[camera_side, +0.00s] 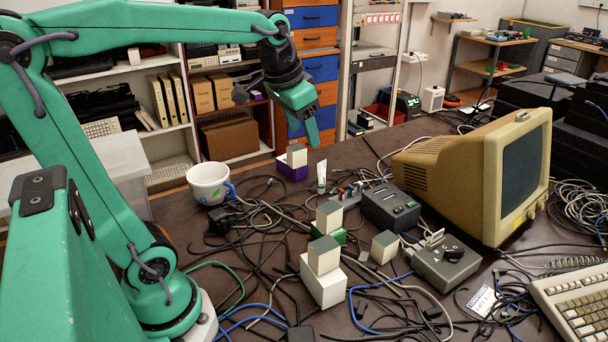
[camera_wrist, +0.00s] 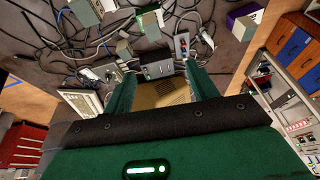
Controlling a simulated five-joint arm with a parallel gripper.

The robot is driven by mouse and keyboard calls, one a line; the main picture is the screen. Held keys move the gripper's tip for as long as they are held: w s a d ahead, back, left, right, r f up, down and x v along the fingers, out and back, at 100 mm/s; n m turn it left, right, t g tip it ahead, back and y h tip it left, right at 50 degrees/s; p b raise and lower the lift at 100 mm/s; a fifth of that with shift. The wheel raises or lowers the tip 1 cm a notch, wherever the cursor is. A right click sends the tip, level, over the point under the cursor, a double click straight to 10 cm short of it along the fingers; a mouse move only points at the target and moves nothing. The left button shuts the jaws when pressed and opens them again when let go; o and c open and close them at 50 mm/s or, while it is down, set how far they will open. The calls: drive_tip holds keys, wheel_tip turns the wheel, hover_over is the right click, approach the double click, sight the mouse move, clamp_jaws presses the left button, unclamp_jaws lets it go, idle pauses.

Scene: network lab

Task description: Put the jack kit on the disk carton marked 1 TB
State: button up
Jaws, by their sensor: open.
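Several small beige blocks with grey-green tops are in the side view. One block (camera_side: 297,155) sits on a purple box (camera_side: 292,172), one (camera_side: 329,217) on a green box (camera_side: 338,238), and one (camera_side: 323,255) on a white box (camera_side: 323,285). Another block (camera_side: 385,246) stands directly on the table. No readable mark shows, so I cannot tell which is the jack kit or the 1 TB carton. My gripper (camera_side: 312,140) is open and empty, pointing down, above and just right of the purple box. In the wrist view my gripper (camera_wrist: 160,72) has nothing between its fingers.
The dark table (camera_side: 420,140) is strewn with cables. A white-blue mug (camera_side: 208,183) stands left of the purple box. A small tube (camera_side: 321,176), a dark grey device (camera_side: 390,206), a grey box (camera_side: 445,262) and a large beige monitor (camera_side: 478,170) stand to the right.

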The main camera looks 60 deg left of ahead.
drive_tip(key=s+d+f, duration=0.2)
drive_tip(key=s+d, duration=0.1)
drive_tip(key=s, duration=0.2)
drive_tip(key=s+d+f+t, duration=0.1)
drive_tip(key=s+d+f, duration=0.2)
drive_tip(key=s, duration=0.3)
drive_tip(key=shift+d+f+t+h, duration=0.2)
drive_tip(key=shift+f+t+h, duration=0.1)
drive_tip(key=shift+h, duration=0.1)
